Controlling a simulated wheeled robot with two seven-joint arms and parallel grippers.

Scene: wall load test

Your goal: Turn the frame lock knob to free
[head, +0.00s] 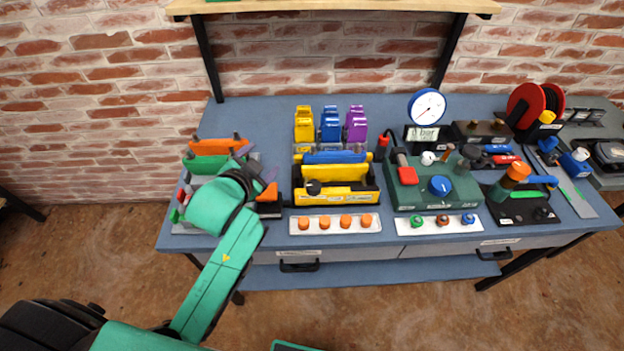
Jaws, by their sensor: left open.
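A round black knob (313,187) sits at the front left of a black and yellow frame (345,197) on the blue workbench. It looks like the frame lock knob, but its label and setting are too small to read. My left gripper (262,184) is over the left part of the bench, just left of the frame and apart from the knob. It is open; its wrist and dark cables partly hide it and the things below it. My right gripper is not in view.
A strip with several orange knobs (335,224) lies in front of the frame. To the right stands a green box (435,196) with a blue knob, with a pressure gauge (427,106) behind. Orange and green blocks (216,146) crowd the bench's left end. A shelf (330,6) hangs above.

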